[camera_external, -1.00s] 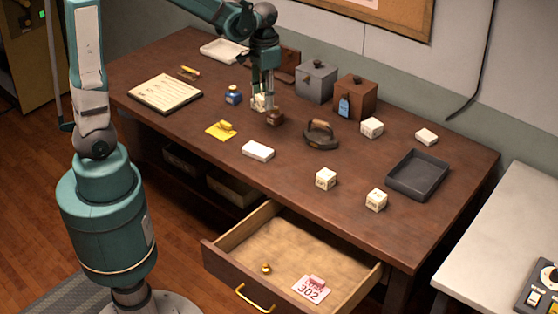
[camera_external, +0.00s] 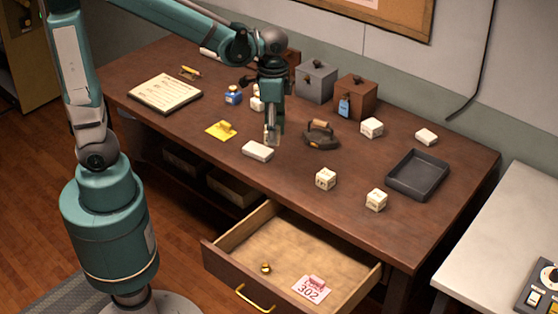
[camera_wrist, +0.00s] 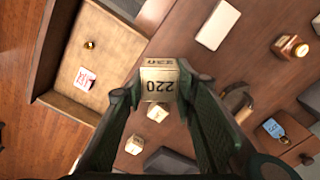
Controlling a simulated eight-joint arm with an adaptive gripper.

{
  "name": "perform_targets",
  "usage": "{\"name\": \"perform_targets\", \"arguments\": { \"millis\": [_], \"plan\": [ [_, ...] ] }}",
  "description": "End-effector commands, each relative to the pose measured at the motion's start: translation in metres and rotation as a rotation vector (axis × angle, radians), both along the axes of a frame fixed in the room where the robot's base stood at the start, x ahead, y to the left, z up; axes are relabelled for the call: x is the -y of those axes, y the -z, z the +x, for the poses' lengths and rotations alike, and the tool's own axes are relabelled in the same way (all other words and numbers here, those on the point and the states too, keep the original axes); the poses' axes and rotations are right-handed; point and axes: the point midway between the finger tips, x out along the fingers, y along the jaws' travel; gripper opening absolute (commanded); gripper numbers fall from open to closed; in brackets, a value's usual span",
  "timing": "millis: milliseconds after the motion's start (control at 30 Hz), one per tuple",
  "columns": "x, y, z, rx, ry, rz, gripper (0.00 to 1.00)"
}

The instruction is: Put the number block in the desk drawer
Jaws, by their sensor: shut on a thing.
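My gripper (camera_external: 272,138) is above the middle of the desk, its fingers pointing down. In the wrist view it (camera_wrist: 158,88) is shut on a cream number block (camera_wrist: 158,82) whose near face reads 220, upside down in the picture. In the external view the fingers mostly hide that block. The desk drawer (camera_external: 225,285) is pulled open at the front of the desk, below and in front of my gripper. It also shows at the upper left of the wrist view (camera_wrist: 115,50). A brass knob-like piece (camera_external: 265,268) and a pink 302 tag (camera_external: 310,288) lie inside it.
A white box (camera_external: 257,150) lies close to my gripper, with a dark iron (camera_external: 321,136) to the right. Pale cubes (camera_external: 326,178) (camera_external: 376,199) stand near the front edge. A dark tray (camera_external: 418,174) is further right. Most of the drawer floor is clear.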

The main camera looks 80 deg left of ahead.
Motion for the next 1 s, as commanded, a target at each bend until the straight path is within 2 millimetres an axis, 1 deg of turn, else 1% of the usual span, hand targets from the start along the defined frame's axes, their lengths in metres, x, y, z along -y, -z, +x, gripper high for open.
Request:
{"name": "perform_targets", "arguments": {
  "millis": [33, 100, 367, 700, 800, 1000],
  "plan": [
    [0.010, 0.002, -0.001, 0.000, 0.030, 0.000, 0.16],
    [0.024, 0.002, -0.004, 0.000, 0.069, 0.000, 0.16],
    [0.070, 0.003, -0.014, 0.000, 0.216, 0.000, 0.16],
    [0.127, 0.005, -0.035, 0.000, 0.407, -0.001, 0.16],
    [0.142, 0.006, -0.041, 0.000, 0.457, -0.001, 0.16],
    [0.161, 0.007, -0.051, 0.000, 0.530, -0.001, 0.16]
  ]
}}
